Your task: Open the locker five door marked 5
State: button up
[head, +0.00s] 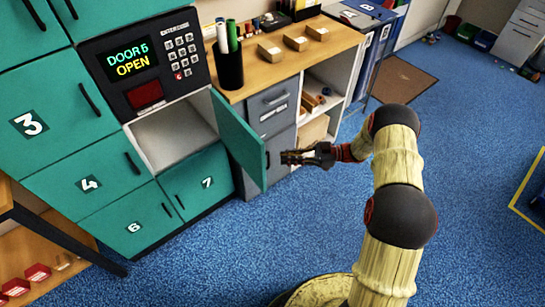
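The locker five door (238,138) stands swung open, hinged on the right side of its compartment. I see its teal inner face; the number 5 on its front is turned out of view. The open compartment (172,135) is pale and looks empty. The locker's screen (131,60) reads "DOOR 5 OPEN". My gripper (288,157) is just right of the door's free edge, at the height of its lower part. I cannot tell whether it touches the door, and its fingers are too small to read as open or shut.
Shut teal doors marked 3 (45,137), 4 (106,175), 6 (134,222) and 7 (197,180) surround the opening. A wooden counter (262,75) with a black pen cup (228,68) stands behind the open door. Blue carpet (460,150) is clear to the right.

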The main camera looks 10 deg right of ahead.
jog(key=d, duration=0.2)
jog(key=shift+s+d+f, duration=0.1)
jog(key=shift+d+f, duration=0.2)
jog(key=shift+d, duration=0.05)
